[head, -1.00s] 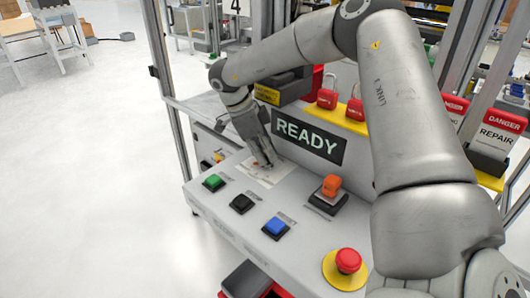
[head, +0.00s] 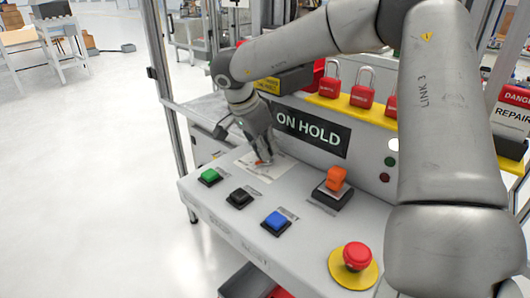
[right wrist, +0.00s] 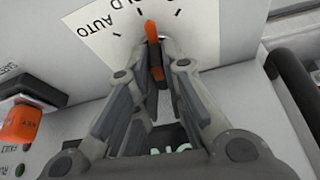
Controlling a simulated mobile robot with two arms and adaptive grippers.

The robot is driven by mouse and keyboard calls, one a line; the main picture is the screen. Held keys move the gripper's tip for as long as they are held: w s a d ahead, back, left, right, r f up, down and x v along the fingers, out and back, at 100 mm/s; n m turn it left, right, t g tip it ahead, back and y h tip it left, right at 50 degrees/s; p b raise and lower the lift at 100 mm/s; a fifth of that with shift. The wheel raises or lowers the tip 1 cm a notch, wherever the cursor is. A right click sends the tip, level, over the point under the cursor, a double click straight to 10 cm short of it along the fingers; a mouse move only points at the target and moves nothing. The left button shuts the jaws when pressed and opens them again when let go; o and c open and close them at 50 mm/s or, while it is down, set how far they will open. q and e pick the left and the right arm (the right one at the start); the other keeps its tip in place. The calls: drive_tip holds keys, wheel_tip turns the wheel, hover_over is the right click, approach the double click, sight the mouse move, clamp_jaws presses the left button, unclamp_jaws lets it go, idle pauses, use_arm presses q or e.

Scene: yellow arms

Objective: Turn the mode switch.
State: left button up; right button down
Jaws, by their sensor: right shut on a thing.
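The mode switch shows an orange pointer knob (right wrist: 152,38) on a white plate (right wrist: 100,40) in the right wrist view. Its tip is by the middle tick marks; "AUTO" and part of "HOLD" are legible beside it. My right gripper (right wrist: 155,78) is shut on the knob, with a finger on each side. In the head view my right gripper (head: 263,160) reaches down to the white plate (head: 277,170), hiding most of the knob. The display (head: 312,131) behind it reads "ON HOLD". My left gripper is not in view.
On the panel are a green button (head: 210,175), a black button (head: 240,197), a blue button (head: 276,220), an orange switch (head: 336,179) and a red emergency stop (head: 357,255). Red padlocks (head: 329,87) stand on the yellow ledge behind. The floor at left is open.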

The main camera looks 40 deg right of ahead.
drive_tip(key=shift+n, duration=0.6)
drive_tip(key=shift+t+b, duration=0.3)
drive_tip(key=c, duration=1.5)
unclamp_jaws()
drive_tip(key=shift+r, duration=0.1)
drive_tip(key=v, duration=1.1)
drive_tip(key=shift+a+r, duration=0.15)
drive_tip(key=shift+r, duration=0.25)
